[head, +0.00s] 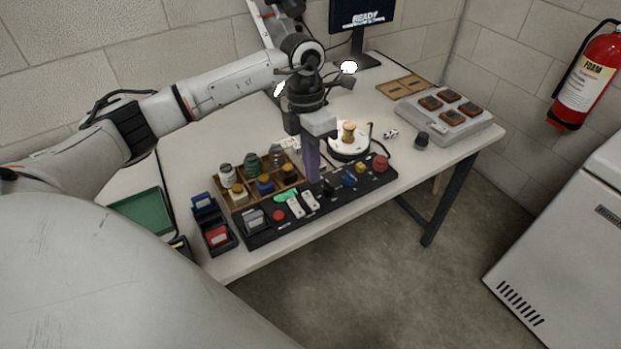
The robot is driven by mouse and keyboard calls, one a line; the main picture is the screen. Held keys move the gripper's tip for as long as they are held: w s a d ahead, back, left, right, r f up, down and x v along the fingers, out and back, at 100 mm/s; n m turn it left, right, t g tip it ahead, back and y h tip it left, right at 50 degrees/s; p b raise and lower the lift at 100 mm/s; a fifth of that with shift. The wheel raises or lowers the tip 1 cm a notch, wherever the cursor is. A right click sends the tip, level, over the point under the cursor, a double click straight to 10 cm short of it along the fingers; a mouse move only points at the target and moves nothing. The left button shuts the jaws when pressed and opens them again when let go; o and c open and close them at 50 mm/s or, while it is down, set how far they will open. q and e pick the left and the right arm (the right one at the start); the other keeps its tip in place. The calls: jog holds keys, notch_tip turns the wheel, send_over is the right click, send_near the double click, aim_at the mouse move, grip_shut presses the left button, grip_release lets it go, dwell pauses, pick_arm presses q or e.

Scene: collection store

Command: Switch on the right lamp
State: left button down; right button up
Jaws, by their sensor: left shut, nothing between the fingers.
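My left gripper (313,180) is shut and empty, pointing down at the middle of a black control panel (262,238) along the table's front edge. Its fingertips are at or just above the panel; I cannot tell whether they touch. Two pale rocker switches (302,204) sit just left of and nearer than the fingertips. A bright white lamp-like shape (348,67) shows at the back, right of my wrist. Another bright white shape (279,89) shows left of my wrist, partly hidden by it. I cannot tell which control belongs to which lamp. My right gripper is not in view.
A wooden rack of jars (240,205) stands behind the panel's left half. A round white stand with a brass-coloured piece (348,132) is behind its right half. A grey tray with brown blocks (465,128) is at right. A monitor (366,14) stands at the back.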

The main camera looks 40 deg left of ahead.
pick_arm(q)
notch_tip(320, 180, up, 6)
jog(key=shift+s+d, duration=0.2)
jog(key=shift+d, duration=0.2)
dwell(0.3)
